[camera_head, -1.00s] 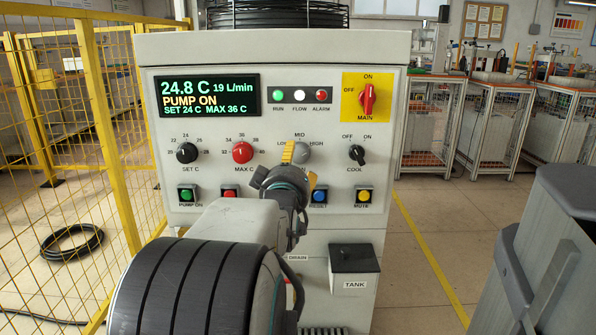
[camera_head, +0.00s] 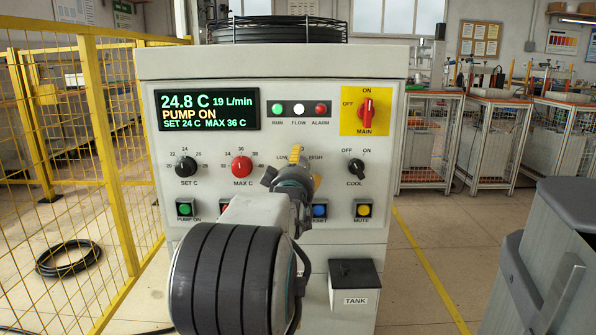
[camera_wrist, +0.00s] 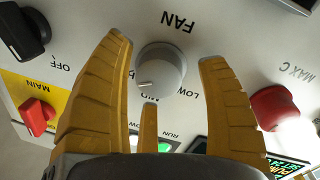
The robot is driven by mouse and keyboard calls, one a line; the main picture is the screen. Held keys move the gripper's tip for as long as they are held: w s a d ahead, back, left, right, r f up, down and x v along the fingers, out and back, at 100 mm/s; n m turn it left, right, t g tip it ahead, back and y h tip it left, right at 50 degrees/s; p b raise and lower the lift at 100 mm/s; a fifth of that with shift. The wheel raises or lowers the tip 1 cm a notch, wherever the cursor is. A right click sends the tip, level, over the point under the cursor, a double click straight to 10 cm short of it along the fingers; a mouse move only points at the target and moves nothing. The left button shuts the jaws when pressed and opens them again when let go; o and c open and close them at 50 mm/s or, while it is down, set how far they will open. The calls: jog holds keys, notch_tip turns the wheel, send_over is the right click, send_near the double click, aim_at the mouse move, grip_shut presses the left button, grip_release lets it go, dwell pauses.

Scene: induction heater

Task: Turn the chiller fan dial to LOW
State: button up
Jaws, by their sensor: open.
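The fan dial (camera_wrist: 160,70) is a grey round knob under the FAN label in the wrist view. Its white mark points down and left in that upside-down picture, towards the HIGH side, away from LOW. My gripper (camera_wrist: 165,52) is open, with yellow fingers on both sides of the dial and a third finger below it. Visible gaps separate the side fingers from the knob. In the head view my gripper (camera_head: 305,167) is at the panel and hides the dial, leaving the LOW and HIGH labels partly visible.
The red MAX C dial (camera_head: 242,167) is left of my gripper and the black COOL switch (camera_head: 356,166) is right. Push buttons, including blue RESET (camera_head: 320,211), sit just below. A yellow mesh fence (camera_head: 110,140) stands left.

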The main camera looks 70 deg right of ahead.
jog(key=shift+o, duration=0.2)
jog(key=c, duration=1.3)
jog(key=shift+o, duration=0.2)
jog(key=shift+n+b, duration=0.3)
jog(key=shift+b, duration=0.15)
jog(key=shift+n+b, duration=0.8)
jog(key=shift+n, duration=0.2)
jog(key=shift+w+r+n+h, duration=0.1)
jog(key=shift+n+h, duration=0.2)
jog(key=shift+n, duration=1.2)
